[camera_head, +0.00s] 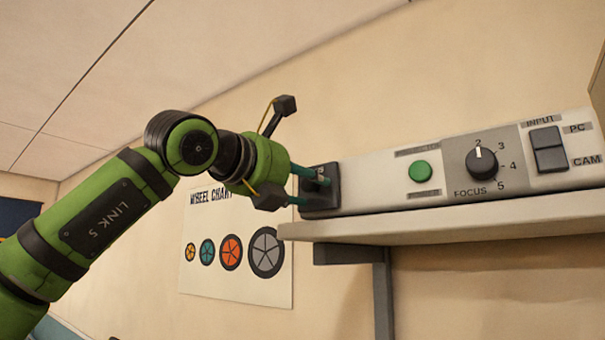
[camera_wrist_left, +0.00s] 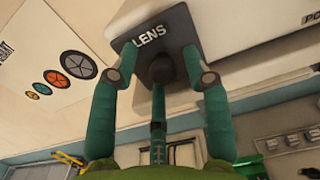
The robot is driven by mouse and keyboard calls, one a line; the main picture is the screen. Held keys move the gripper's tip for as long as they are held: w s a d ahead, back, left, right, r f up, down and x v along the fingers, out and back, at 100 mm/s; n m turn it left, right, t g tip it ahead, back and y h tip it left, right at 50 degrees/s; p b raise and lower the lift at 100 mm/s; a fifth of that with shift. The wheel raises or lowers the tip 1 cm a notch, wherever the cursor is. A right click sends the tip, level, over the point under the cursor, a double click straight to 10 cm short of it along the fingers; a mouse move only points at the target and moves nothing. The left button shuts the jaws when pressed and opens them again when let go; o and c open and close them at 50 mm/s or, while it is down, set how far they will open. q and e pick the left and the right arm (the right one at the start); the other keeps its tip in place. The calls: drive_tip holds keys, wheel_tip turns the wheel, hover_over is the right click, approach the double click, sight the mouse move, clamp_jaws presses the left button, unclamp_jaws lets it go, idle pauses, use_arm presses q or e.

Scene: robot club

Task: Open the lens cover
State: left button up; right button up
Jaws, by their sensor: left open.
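The lens control is a dark plate (camera_wrist_left: 176,28) marked LENS with a dark knob or lever (camera_wrist_left: 161,68) standing out from it. In the head view the plate (camera_head: 321,201) sits at the left end of the white control panel. My left gripper (camera_head: 308,188) comes in from the left, its teal fingers right at the plate. In the left wrist view its open fingers (camera_wrist_left: 166,80) stand on both sides of the knob. I cannot tell whether they touch it. The lens cover itself is not recognisable in either view. My right gripper is not in view.
The panel also carries a green button (camera_head: 420,171), a FOCUS dial (camera_head: 482,163) and an INPUT rocker switch (camera_head: 549,150). It rests on a white shelf (camera_head: 450,222) with a dark bracket (camera_head: 383,290). A wheel chart (camera_head: 237,245) hangs on the wall behind my arm.

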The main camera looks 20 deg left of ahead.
use_arm(q)
drive_tip(key=shift+s+r, duration=0.1)
drive_tip(key=shift+s, duration=0.05)
clamp_jaws()
drive_tip(key=s+d+b, duration=0.1)
drive_tip(key=d, duration=0.1)
drive_tip(key=s+d+b, duration=0.1)
drive_tip(key=d, duration=0.2)
drive_tip(key=s+d+b, duration=0.1)
drive_tip(key=d, duration=0.1)
drive_tip(key=shift+d, duration=0.4)
drive_tip(key=shift+d+r, duration=0.15)
drive_tip(key=shift+w+a, duration=0.1)
drive_tip(key=shift+a, duration=0.3)
unclamp_jaws()
drive_tip(key=shift+w, duration=0.1)
drive_tip(key=shift+d, duration=0.3)
drive_tip(key=v, duration=1.2)
